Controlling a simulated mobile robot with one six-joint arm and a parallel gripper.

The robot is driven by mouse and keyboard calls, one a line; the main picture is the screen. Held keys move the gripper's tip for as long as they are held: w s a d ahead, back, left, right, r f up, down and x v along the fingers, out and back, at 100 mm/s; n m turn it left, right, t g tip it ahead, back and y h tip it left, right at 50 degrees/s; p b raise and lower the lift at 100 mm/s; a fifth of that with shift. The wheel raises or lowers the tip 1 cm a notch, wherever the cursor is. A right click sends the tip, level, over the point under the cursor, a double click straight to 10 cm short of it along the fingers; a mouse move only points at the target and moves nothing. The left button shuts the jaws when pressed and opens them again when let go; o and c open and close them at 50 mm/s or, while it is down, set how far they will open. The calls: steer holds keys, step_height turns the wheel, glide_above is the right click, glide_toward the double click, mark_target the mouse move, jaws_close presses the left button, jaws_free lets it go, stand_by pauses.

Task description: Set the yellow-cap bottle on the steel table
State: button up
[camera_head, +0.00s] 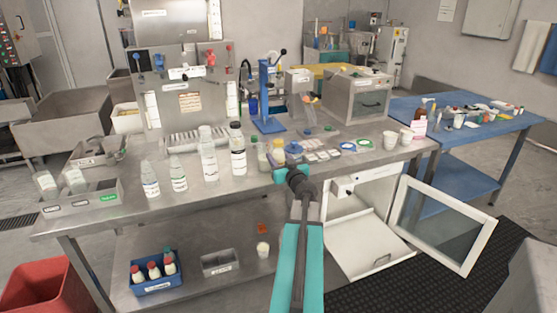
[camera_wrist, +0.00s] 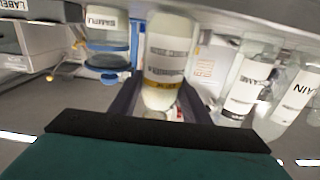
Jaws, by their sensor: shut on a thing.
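My gripper (camera_wrist: 160,112) is shut on a pale bottle (camera_wrist: 168,50) with a printed label and a yellow band; its lettering shows upside down in the wrist view. In the head view my gripper (camera_head: 287,172) is at the front edge of the steel table (camera_head: 330,172), right of the row of bottles. The held bottle (camera_head: 278,153) shows there small, just beyond the gripper and partly hidden by it. I cannot tell whether its base touches the tabletop.
Several clear labelled bottles (camera_head: 208,160) stand left of my gripper. White cups (camera_head: 390,141) and coloured rings stand to the right. A small cabinet (camera_head: 352,215) hangs open below, its glass door (camera_head: 438,226) swung out. A blue table (camera_head: 465,128) is at the right.

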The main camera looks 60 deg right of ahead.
steer(key=shift+f, duration=0.15)
steer(key=o, duration=1.3)
steer(key=shift+c, duration=0.2)
steer(key=p+v, duration=0.2)
steer(key=v, duration=0.7)
steer(key=shift+r, duration=0.25)
steer(key=shift+a+p, duration=0.1)
steer(key=shift+p, duration=0.3)
steer(key=p, duration=0.5)
steer(key=shift+s+a, duration=0.3)
steer(key=shift+s, duration=0.1)
steer(key=s+p, duration=0.1)
steer(key=p, duration=0.4)
steer(key=shift+a+p, duration=0.3)
steer(key=shift+a, duration=0.1)
